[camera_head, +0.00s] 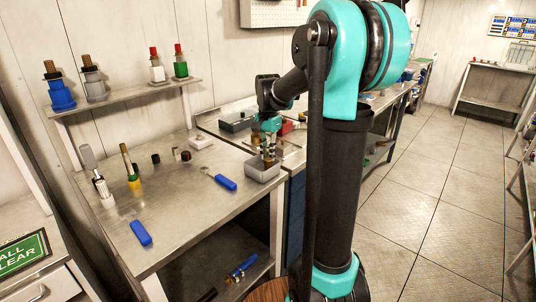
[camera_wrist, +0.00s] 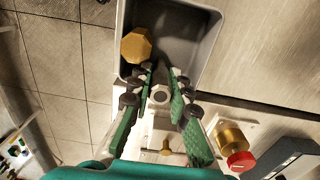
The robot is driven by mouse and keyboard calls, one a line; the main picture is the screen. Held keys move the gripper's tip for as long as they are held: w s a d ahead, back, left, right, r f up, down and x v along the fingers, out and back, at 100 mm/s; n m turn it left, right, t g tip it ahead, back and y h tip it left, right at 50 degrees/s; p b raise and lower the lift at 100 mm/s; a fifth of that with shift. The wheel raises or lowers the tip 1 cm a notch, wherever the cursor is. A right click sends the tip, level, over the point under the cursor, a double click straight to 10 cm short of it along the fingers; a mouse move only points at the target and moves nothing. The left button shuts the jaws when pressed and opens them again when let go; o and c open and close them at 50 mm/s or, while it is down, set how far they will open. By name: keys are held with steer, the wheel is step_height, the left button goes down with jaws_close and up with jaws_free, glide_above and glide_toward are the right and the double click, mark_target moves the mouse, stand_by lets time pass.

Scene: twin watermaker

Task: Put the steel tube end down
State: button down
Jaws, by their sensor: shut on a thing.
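In the wrist view, my gripper (camera_wrist: 163,71) has its two green-padded fingers closed around a small grey hexagonal piece with a dark centre, which looks like the steel tube end (camera_wrist: 160,96). Part of it is hidden by the fingers. The fingertips overlap the near end of a grey tray (camera_wrist: 215,45); I cannot tell whether the piece touches it. In the head view, my gripper (camera_head: 268,158) points down at the grey tray (camera_head: 263,173) on the right edge of the steel bench. The held piece is too small to make out there.
A brass hexagonal piece (camera_wrist: 136,45) lies in the tray. A red-capped brass fitting (camera_wrist: 237,150) stands close to the right finger. A blue-handled tool (camera_head: 225,183) lies left of the tray. The front middle of the bench (camera_head: 185,220) is clear.

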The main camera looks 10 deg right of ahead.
steer(key=shift+f, duration=0.1)
steer(key=c, duration=1.4)
jaws_free()
step_height(320, 180, up, 12)
steer(key=shift+r, duration=0.1)
